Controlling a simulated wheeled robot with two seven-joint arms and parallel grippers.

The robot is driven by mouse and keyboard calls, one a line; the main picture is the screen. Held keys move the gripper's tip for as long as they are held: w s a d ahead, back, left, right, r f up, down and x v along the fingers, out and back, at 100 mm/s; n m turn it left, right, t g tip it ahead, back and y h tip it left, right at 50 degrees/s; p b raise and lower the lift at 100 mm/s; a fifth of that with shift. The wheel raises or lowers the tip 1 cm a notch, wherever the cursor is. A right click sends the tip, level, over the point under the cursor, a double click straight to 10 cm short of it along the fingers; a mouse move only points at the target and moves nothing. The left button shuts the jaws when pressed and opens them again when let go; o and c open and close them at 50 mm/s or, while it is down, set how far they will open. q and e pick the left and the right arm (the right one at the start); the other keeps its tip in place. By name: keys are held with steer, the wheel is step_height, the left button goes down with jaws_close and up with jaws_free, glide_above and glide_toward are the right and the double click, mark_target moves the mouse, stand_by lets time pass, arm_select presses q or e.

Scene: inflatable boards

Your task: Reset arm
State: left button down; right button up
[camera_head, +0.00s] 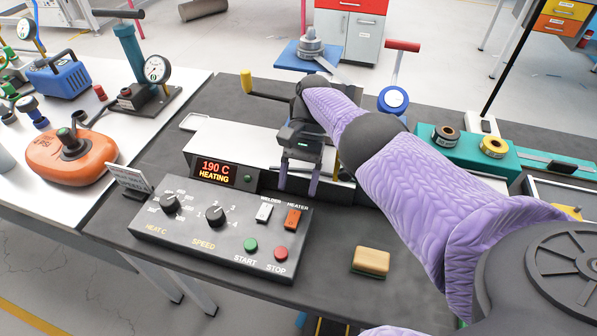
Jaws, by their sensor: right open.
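My right arm, in a purple quilted sleeve, comes in from the lower right and reaches over the dark workbench. My right gripper (299,188) is open, its two fingers pointing down just behind the control box, in front of the light metal plate of the machine. I see nothing between its fingers. The control box (215,225) has a display (215,171) reading "190 C HEATING", knobs, welder and heater switches, and green start and red stop buttons. The orange heater switch (292,218) is close below the fingers. My left gripper does not show.
A yellow sponge (371,261) lies on the bench (335,265) right of the control box. A teal tray (467,158) with tape rolls is at the right. On the white table at left are an orange inflatable (72,160), a pump (136,55) and a blue compressor (62,76).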

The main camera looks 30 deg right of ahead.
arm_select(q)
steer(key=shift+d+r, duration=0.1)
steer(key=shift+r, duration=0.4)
